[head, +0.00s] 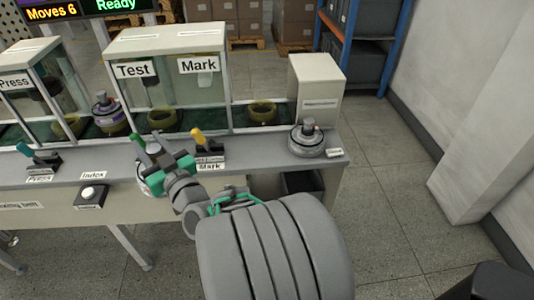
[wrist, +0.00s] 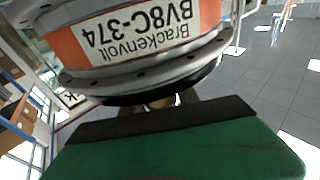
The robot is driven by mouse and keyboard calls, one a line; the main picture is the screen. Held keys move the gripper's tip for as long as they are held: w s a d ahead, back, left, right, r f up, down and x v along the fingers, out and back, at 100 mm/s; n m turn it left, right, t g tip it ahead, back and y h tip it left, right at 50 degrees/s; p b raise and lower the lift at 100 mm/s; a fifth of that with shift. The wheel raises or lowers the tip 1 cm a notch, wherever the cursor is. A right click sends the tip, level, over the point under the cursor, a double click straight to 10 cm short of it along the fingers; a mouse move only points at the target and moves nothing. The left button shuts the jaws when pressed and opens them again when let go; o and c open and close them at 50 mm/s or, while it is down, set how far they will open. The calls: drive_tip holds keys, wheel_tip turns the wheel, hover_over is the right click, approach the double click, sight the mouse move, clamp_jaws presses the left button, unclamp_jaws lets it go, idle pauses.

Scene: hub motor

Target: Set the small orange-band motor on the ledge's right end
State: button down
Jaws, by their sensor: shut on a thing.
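My gripper (head: 163,172) is shut on a motor with an orange band (wrist: 140,38) in front of the bench, left of the Mark lever. In the wrist view the motor's white label reads "Brackenvolt BV8C-374" upside down, above a green finger with a dark edge. In the head view my gripper hides most of this motor; a sliver (head: 146,187) shows at its lower left. The grey ledge (head: 240,165) runs along the bench front. A grey motor (head: 307,139) stands upright at its right end, beside a small label; I cannot make out an orange band on it.
Behind the ledge stand glass-sided Press (head: 40,75) and Test/Mark (head: 170,75) housings. A purple-band motor (head: 108,113) sits between them.

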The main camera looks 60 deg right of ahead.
drive_tip(key=s+d+r+m+g+h+b, duration=0.15)
drive_tip(key=s+d+m+h+b, duration=0.35)
drive_tip(key=d, duration=0.7)
drive_tip(key=s+d+g+h+b, duration=0.25)
drive_tip(key=s+d, duration=0.45)
drive_tip(key=d, duration=0.4)
drive_tip(key=w+d+f+b, duration=0.1)
drive_tip(key=w+d+f, duration=0.1)
drive_tip(key=d+f, duration=0.4)
drive_tip(key=w+d+f+b, duration=0.1)
drive_tip(key=w+d+f, duration=0.1)
drive_tip(key=d+f, duration=0.4)
drive_tip(key=shift+w+d+f+h, duration=0.3)
drive_tip(key=shift+d+f+h, duration=0.05)
drive_tip(key=shift+d, duration=0.15)
drive_tip(key=shift+f+b, duration=0.2)
drive_tip(key=shift+b, duration=0.3)
drive_tip(key=c, duration=0.9)
unclamp_jaws()
drive_tip(key=shift+f, duration=0.15)
